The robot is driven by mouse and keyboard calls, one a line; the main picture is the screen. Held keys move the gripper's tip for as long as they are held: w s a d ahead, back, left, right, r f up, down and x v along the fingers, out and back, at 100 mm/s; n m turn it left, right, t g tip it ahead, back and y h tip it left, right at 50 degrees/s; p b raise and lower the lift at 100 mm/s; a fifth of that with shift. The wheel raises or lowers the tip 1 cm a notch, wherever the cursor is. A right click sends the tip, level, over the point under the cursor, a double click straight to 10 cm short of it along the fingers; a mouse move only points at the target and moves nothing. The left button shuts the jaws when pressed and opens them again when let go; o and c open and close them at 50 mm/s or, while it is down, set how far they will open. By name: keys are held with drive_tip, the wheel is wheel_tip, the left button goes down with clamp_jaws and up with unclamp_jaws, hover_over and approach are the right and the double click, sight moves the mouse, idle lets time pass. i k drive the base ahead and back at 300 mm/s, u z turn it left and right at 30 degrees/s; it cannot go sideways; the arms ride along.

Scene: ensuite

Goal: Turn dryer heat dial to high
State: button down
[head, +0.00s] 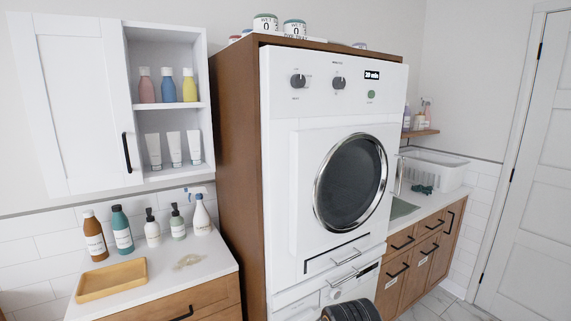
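The white dryer (285,190) stands in a brown wooden surround, with a round dark glass door (350,183) ringed in chrome. Its top panel has two dark dials, a left dial (298,81) and a right dial (338,83). Small print surrounds both dials, too small to read, so I cannot tell which is the heat dial or where each one points. Right of them are a small display (372,75) that seems to read 20 min and a green button (371,94). A dark ribbed part of my arm shows at the bottom edge, well below the dials; my gripper's fingers are not seen.
Left of the dryer, a counter (222,262) holds several bottles and a wooden tray (110,279), below a white wall cabinet (75,100). Tins stand on top of the surround. At right are a counter with a white basket (437,170) and a door (525,190).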

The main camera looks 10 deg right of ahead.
sight(297, 81)
drive_tip(key=u, duration=1.65)
drive_tip(key=k, duration=1)
drive_tip(key=z, duration=1.45)
drive_tip(key=i, duration=0.5)
drive_tip(key=z, duration=0.1)
